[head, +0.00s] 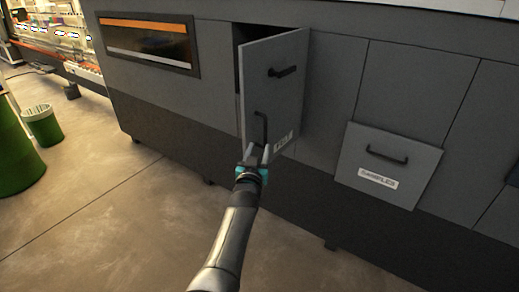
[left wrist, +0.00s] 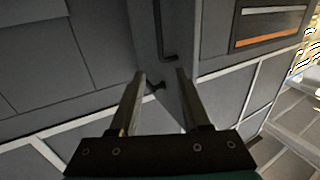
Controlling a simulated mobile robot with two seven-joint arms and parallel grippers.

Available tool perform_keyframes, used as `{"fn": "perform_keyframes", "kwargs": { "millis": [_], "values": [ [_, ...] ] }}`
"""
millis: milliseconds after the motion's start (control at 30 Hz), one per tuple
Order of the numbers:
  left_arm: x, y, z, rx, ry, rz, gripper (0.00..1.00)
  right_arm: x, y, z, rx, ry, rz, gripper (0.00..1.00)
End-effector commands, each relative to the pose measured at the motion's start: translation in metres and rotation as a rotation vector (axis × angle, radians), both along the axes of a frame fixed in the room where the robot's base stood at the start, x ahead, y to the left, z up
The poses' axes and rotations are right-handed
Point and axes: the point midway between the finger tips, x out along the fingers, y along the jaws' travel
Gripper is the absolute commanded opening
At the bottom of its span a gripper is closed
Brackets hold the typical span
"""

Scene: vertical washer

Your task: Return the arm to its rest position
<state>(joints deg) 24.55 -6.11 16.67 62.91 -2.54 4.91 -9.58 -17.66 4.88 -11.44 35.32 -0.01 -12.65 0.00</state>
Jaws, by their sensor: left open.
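My left arm reaches in from the bottom of the head view, and its gripper (head: 256,152) is in front of the lower part of a grey cabinet door (head: 272,95) that stands ajar. The jaws are open and look empty. A black vertical handle (head: 262,128) on the door is just above the fingertips. In the left wrist view the two fingers (left wrist: 161,78) are spread apart, with the black handle (left wrist: 163,40) ahead between them. I cannot tell whether a finger touches the door. My right gripper is not in view.
A grey drawer marked SAMPLES (head: 380,182) stands out from the cabinet front to the right. A window with an orange strip (head: 150,42) is at the upper left. Green bins (head: 42,125) stand at the far left. The floor (head: 120,220) left of my arm is clear.

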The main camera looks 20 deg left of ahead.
Motion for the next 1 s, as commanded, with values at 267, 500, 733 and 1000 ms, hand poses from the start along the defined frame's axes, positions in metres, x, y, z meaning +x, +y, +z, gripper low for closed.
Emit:
{"fn": "perform_keyframes", "kwargs": {
  "millis": [267,500,733,1000],
  "values": [
    [0.0,0.0,0.0,0.0,0.0,0.0,0.47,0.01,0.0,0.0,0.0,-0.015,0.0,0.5],
    [-0.003,-0.002,-0.014,0.001,0.021,-0.007,0.47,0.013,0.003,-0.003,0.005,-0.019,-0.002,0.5],
    [-0.043,-0.025,-0.139,0.0,0.228,-0.076,0.47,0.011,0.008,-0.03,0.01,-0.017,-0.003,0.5],
    [-0.147,-0.054,-0.32,-0.003,0.568,-0.175,0.47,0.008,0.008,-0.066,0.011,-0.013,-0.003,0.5]
  ]
}}
